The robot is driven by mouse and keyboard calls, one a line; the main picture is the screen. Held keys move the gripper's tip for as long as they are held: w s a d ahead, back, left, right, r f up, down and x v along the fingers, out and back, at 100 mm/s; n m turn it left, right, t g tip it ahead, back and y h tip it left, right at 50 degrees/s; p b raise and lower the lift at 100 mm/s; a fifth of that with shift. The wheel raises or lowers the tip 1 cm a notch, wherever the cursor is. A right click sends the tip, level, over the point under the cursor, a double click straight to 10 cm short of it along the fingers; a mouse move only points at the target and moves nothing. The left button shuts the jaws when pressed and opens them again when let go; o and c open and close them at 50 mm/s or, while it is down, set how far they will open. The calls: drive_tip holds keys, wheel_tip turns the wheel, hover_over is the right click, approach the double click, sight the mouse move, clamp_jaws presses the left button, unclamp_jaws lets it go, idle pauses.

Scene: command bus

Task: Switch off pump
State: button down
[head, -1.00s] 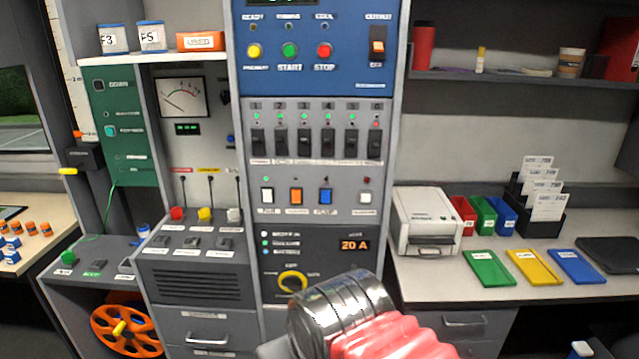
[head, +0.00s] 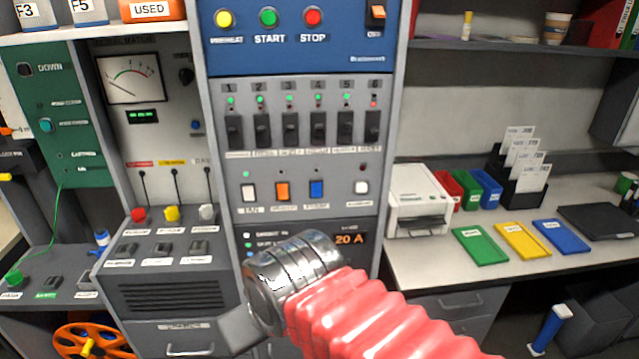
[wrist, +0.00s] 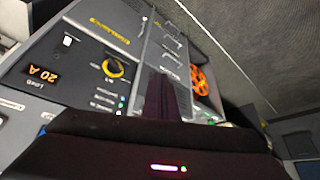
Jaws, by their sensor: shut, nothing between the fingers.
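In the head view my metal wrist and red sleeve are below the switch row, and the fingertips are hidden.
A row of black breakers (head: 290,130) is above the coloured switches. A 20 A display (head: 349,239) is below; the yellow ring knob (wrist: 113,68) shows in the wrist view. A white printer (head: 418,200) and coloured trays (head: 524,240) stand on the right counter.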

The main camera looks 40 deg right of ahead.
drive_tip(key=shift+d+r, duration=0.1)
drive_tip(key=w+d+r+n, duration=0.2)
drive_tip(key=d+r, duration=0.3)
drive_tip(key=d, duration=0.3)
drive_tip(key=w+d+r+n+t, duration=0.1)
drive_tip(key=w+d+r+n, duration=0.2)
drive_tip(key=d, duration=0.5)
drive_tip(key=w+d+r+n+t+y, duration=0.1)
drive_tip(key=w+d+r+n, duration=0.1)
drive_tip(key=d+r+n, duration=0.3)
drive_tip(key=d+r, duration=0.2)
drive_tip(key=d, duration=0.1)
drive_tip(key=shift+w+d+r, duration=0.15)
drive_tip(key=shift+d+r, duration=0.05)
drive_tip(key=shift+d, duration=0.2)
drive_tip(key=shift+f, duration=0.15)
